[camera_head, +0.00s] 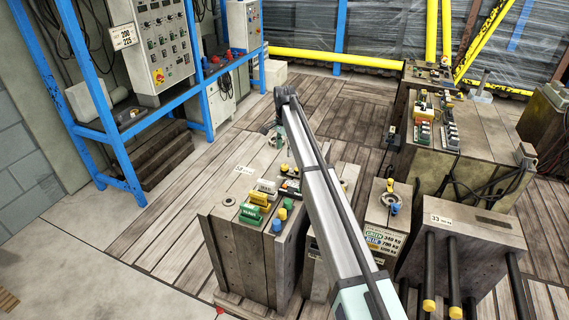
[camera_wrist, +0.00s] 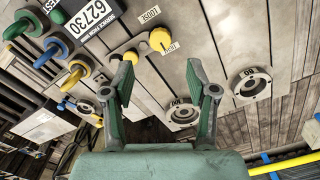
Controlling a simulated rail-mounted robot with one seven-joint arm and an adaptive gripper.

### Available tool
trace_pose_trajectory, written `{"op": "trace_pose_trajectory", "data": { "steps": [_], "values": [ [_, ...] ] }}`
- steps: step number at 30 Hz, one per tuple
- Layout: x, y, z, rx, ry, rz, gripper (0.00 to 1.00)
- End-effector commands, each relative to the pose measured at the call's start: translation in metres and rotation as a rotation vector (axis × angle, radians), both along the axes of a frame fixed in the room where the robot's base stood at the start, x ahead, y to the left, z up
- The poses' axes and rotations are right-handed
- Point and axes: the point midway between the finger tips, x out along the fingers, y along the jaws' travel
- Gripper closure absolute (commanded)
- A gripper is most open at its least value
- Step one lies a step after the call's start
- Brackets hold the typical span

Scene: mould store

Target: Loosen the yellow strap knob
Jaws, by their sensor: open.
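In the wrist view, a round yellow knob (camera_wrist: 160,40) sits on a grey mould block, between a label reading LOOSE (camera_wrist: 150,14) and a second label (camera_wrist: 170,47) that appears to read TIGHT. My gripper (camera_wrist: 162,75) is open and empty. Its two green fingers stand apart, and in this picture the knob appears beyond the gap between them. The distance to the knob is hard to tell, and I see no contact. In the head view, my gripper (camera_head: 275,132) is small at the far end of my arm, over the near mould block; I cannot pick out the knob there.
In the wrist view, several coloured valve handles (camera_wrist: 76,73) and a 62730 plate (camera_wrist: 92,14) lie left, and round metal rings (camera_wrist: 252,84) lie right. In the head view, coloured blocks (camera_head: 260,198) stand on the near mould block (camera_head: 215,215); a blue rack (camera_head: 90,130) stands left.

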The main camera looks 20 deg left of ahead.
Motion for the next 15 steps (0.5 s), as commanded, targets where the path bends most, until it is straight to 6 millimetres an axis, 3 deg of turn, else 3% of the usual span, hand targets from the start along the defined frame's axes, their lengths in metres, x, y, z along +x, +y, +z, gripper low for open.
{"op": "trace_pose_trajectory", "data": {
  "steps": [9, 15],
  "values": [
    [0.0, 0.0, -0.057, 0.0, 0.001, 0.0, 0.42],
    [0.0, 0.0, -0.075, 0.0, 0.0, 0.0, 0.42]
  ]
}}
